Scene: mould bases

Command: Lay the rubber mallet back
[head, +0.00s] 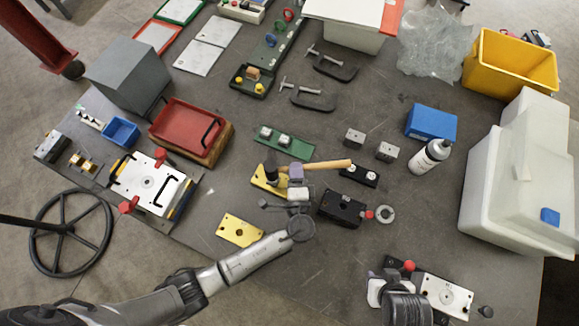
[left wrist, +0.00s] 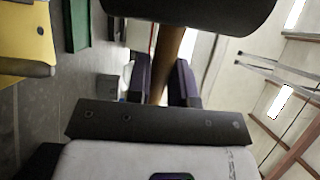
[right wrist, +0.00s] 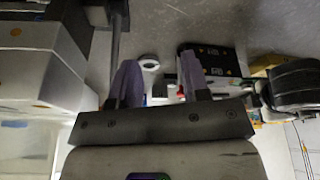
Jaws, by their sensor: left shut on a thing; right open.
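The rubber mallet has a black head (head: 271,167) and a wooden handle (head: 328,165) pointing right in the head view. My left gripper (head: 296,174) is shut on the handle close to the head. In the left wrist view the handle (left wrist: 171,48) runs between the two purple fingers (left wrist: 160,85), with the dark head (left wrist: 195,12) across the top. The mallet is over the middle of the table, above a yellow plate (head: 262,184); the gap below it is hard to judge. My right gripper (right wrist: 157,80) is open, with nothing seen between its fingers.
Around the mallet are a green block strip (head: 286,143), a black block (head: 343,209), a small black holder (head: 358,176) and another yellow plate (head: 240,230). A spray bottle (head: 431,156) and white bin (head: 515,190) stand right. Bare table shows right of centre (head: 430,215).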

